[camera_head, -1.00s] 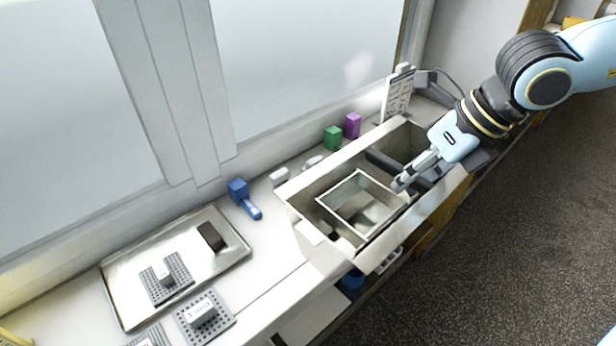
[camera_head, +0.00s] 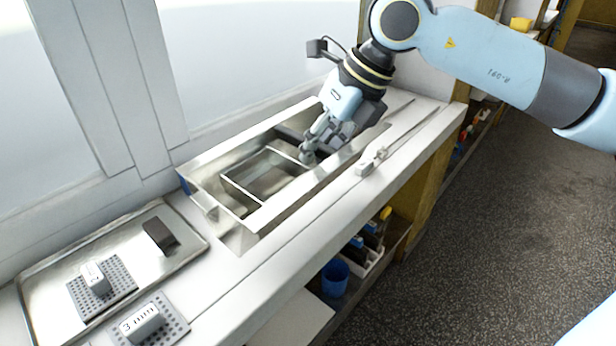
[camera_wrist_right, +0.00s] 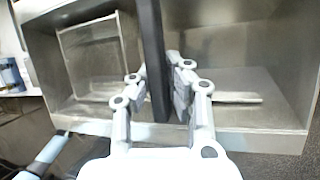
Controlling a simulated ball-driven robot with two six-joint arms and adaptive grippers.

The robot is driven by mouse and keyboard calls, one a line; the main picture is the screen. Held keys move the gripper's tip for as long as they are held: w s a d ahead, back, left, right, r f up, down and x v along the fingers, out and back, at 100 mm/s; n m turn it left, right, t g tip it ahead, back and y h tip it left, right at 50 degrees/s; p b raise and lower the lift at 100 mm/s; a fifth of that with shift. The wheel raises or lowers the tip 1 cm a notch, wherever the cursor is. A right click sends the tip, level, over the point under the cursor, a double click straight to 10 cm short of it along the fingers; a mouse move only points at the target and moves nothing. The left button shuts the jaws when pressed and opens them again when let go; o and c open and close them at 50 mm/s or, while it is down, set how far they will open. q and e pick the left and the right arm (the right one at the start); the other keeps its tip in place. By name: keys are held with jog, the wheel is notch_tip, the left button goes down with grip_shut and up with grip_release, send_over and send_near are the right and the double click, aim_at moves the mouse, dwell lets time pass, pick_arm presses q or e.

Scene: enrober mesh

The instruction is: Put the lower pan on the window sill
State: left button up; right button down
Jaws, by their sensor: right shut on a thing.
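A deep metal pan (camera_head: 333,160) with a square, light-rimmed insert (camera_head: 243,190) inside lies close along the window side in the head view. A dark bar (camera_wrist_right: 152,45) crosses the pan. My right gripper (camera_head: 309,155) reaches down into the pan and is shut on the dark bar; in the wrist view the bar stands between its fingers (camera_wrist_right: 160,95). The pale window sill (camera_head: 172,190) runs below the windows and is largely hidden behind the pan. I cannot tell whether the pan rests on it or hangs just above. My left gripper is not in view.
A shallow metal tray (camera_head: 60,255) with a dark block (camera_head: 160,236) and a perforated plate (camera_head: 110,280) stands at left. A plate labelled 3 mm (camera_head: 172,318) lies beside it. A white fitting (camera_head: 372,160) is on the worktop's front. A blue cup (camera_head: 335,275) stands below.

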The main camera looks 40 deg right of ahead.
jog(key=shift+w+a+f, duration=0.2)
jog(key=shift+w, duration=0.15)
jog(key=shift+w+a+f, duration=0.15)
jog(key=shift+w, duration=0.2)
jog(key=shift+f, duration=2)
jog(key=c, duration=1.4)
grip_release()
jog(key=shift+s, duration=0.1)
jog(key=shift+o, duration=0.2)
jog(key=p+v, duration=0.2)
jog(key=v, duration=0.8)
jog(key=shift+s+d+r+p, duration=0.1)
jog(key=shift+d+r+p, duration=0.1)
jog(key=shift+p, duration=0.2)
jog(key=shift+s+d+r+p, duration=0.1)
jog(key=shift+s+r+p, duration=0.2)
jog(key=shift+r+p, duration=0.35)
